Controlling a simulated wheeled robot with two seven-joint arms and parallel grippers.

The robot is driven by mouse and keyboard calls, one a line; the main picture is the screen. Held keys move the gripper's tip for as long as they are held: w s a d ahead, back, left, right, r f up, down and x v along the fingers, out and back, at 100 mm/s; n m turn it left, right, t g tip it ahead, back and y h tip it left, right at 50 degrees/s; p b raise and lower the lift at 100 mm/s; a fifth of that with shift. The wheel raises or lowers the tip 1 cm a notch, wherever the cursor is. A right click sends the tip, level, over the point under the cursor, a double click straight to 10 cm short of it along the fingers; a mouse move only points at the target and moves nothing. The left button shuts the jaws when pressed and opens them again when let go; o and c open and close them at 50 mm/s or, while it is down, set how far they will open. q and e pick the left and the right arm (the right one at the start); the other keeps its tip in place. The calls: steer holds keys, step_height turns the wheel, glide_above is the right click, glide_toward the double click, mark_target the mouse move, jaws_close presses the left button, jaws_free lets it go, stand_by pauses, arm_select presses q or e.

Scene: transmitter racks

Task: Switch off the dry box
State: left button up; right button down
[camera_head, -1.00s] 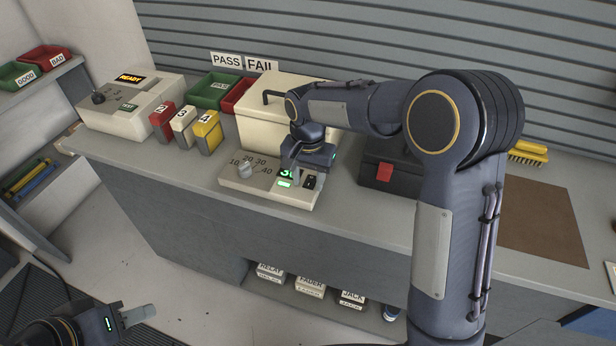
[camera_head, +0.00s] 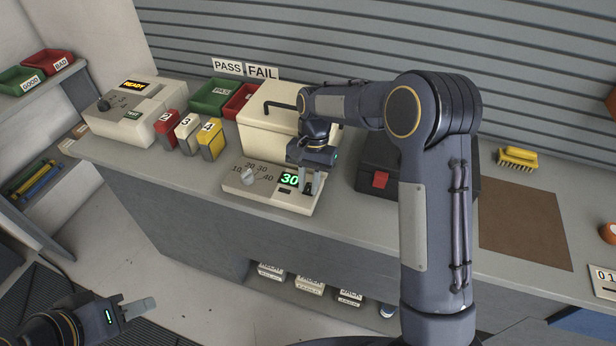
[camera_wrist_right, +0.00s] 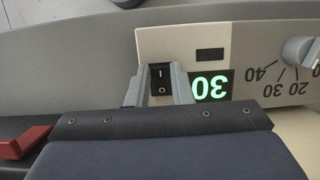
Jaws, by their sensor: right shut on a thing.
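The dry box is a cream box (camera_head: 262,127) with a low front panel carrying a grey dial (camera_head: 249,176), a lit green "30" display (camera_head: 289,180) and a small dark window (camera_wrist_right: 210,55). Its black rocker switch (camera_wrist_right: 162,78), marked I and O, is at the panel's end. My right gripper (camera_head: 313,184) reaches down to it from above. In the right wrist view its fingers (camera_wrist_right: 158,90) are shut on the switch from both sides. My left gripper (camera_head: 140,308) is low at the left, away from the bench; its finger gap is not clear.
A black case with a red latch (camera_head: 380,180) stands right of the dry box. Numbered blocks (camera_head: 187,133), a READY device (camera_head: 133,115) and green (camera_head: 212,96) and red bins (camera_head: 240,100) stand to the left. A brown mat (camera_head: 525,222) lies at the right.

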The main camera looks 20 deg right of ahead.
steer(key=c, duration=1.3)
jaws_free()
steer(key=shift+r, duration=0.1)
steer(key=p+v, duration=0.6)
steer(key=v, duration=0.1)
steer(key=shift+d+r+p, duration=0.1)
steer(key=shift+r+p, duration=0.2)
steer(key=shift+p, duration=0.1)
